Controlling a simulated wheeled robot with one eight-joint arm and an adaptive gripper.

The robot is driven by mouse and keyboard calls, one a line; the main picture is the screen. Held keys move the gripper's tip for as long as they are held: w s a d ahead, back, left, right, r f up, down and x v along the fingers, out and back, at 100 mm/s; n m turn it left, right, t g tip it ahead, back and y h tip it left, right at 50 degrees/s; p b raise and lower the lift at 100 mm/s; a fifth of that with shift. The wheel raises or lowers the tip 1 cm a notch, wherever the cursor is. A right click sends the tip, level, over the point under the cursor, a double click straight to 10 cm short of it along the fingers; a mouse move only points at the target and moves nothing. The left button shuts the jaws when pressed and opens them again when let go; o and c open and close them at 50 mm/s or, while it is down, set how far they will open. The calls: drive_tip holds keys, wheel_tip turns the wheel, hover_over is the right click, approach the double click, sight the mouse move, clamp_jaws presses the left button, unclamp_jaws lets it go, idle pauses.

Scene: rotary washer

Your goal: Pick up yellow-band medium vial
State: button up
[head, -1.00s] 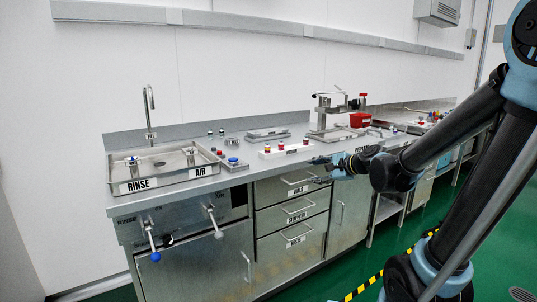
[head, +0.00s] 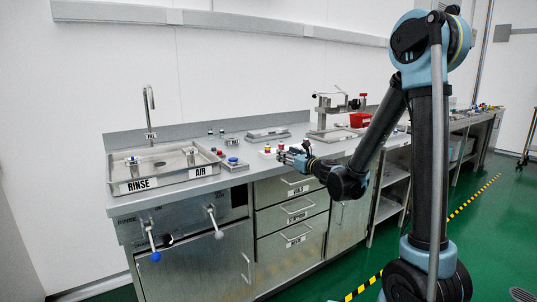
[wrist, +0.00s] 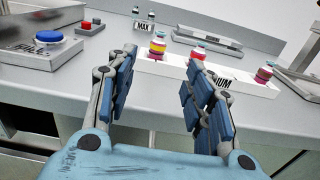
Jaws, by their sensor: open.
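A second vial (wrist: 197,53) stands in the middle, partly behind my right finger.
The sink (head: 165,165) is at the left. Counter in front of the rack is clear.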

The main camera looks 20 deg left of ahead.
sight(267, 144)
drive_tip(key=x, duration=1.5)
drive_tip(key=shift+w+a+r, duration=0.1)
drive_tip(key=shift+w+a, duration=0.05)
drive_tip(key=shift+w, duration=0.05)
drive_tip(key=c, duration=0.9)
